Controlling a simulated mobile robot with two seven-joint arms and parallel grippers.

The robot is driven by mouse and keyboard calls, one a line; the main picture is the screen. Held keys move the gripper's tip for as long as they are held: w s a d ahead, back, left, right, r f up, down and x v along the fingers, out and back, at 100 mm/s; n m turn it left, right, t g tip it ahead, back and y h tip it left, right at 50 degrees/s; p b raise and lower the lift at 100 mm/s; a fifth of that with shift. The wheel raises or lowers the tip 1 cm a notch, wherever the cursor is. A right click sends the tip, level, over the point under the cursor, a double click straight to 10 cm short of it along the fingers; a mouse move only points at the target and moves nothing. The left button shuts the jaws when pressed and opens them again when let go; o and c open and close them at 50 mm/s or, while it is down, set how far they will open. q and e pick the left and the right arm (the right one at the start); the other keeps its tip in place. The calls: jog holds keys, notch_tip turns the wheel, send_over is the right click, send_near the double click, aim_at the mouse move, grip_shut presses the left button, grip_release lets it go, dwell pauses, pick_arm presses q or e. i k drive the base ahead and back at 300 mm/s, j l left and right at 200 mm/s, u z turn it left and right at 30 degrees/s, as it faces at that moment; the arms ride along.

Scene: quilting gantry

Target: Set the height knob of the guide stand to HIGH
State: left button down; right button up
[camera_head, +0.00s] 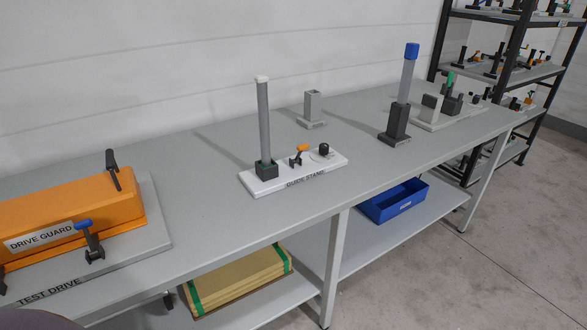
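The guide stand (263,187) is a white base plate near the front edge in the middle of the table, with its name lettered on the front. A grey post (264,120) with a white top stands upright in a dark socket at its left end. A small black knob (324,149) sits at the right end of the plate; its setting and marks are too small to read. An orange-topped dark lever (300,152) stands between post and knob. Neither of my grippers is in view.
An orange drive guard (70,213) fills the table's left end. A grey holder (312,110) stands behind the guide stand. A blue-topped post (407,80) stands to the right. A blue bin (393,205) sits on the lower shelf. The table around the guide stand is clear.

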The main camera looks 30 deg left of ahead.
aim_at(324, 148)
jog(key=i+l, duration=0.1)
jog(key=l, duration=0.15)
jog(key=i+l, duration=0.1)
jog(key=l+u, duration=0.1)
jog(key=u, duration=0.25)
jog(key=l+u, duration=0.1)
jog(key=u, duration=0.25)
jog(key=l+u, duration=0.1)
jog(key=u, duration=0.25)
